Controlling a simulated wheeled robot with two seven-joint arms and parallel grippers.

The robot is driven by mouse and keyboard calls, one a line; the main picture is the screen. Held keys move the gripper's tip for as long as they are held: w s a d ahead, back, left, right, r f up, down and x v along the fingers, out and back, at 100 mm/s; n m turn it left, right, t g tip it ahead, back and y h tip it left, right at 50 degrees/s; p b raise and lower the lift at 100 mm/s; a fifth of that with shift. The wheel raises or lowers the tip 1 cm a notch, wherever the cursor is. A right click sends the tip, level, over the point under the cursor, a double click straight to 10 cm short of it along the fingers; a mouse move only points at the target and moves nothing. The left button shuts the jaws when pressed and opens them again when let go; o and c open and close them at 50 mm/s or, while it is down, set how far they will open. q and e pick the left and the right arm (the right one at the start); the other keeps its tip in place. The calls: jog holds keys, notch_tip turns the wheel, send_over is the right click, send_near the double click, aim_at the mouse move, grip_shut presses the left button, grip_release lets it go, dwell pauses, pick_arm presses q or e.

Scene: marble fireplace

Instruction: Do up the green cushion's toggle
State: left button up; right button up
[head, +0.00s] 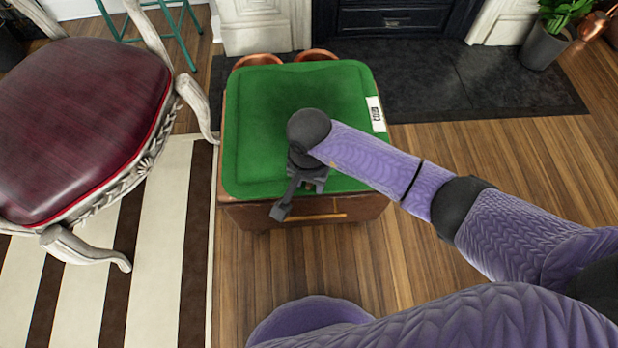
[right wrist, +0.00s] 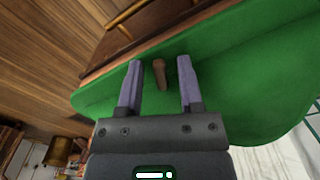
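The green cushion (head: 255,105) lies flat on top of a small wooden cabinet, with a white label (head: 375,114) at its right edge. It also fills much of the right wrist view (right wrist: 240,75). My right gripper (head: 301,196) is over the cushion's front edge. In the right wrist view my right gripper (right wrist: 160,64) is open, with its two purple fingers apart. A brown wooden toggle (right wrist: 160,75) shows between the fingers, with gaps on both sides. Any loop for the toggle is not visible. My left gripper is not in view.
The wooden cabinet (head: 290,215) has a brass handle (head: 338,217) on its front. A dark red chair (head: 75,125) stands close on the left. Two copper-coloured round things (head: 257,60) show behind the cushion. The wooden floor (head: 480,140) on the right is clear.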

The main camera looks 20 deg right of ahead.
grip_shut()
jog(key=shift+d+n, duration=0.1)
jog(key=shift+n, duration=0.6)
jog(key=n+b, duration=0.1)
jog(key=n, duration=0.2)
jog(key=shift+d+n, duration=0.1)
jog(key=shift+n, duration=0.2)
jog(key=shift+o, duration=0.9)
grip_release()
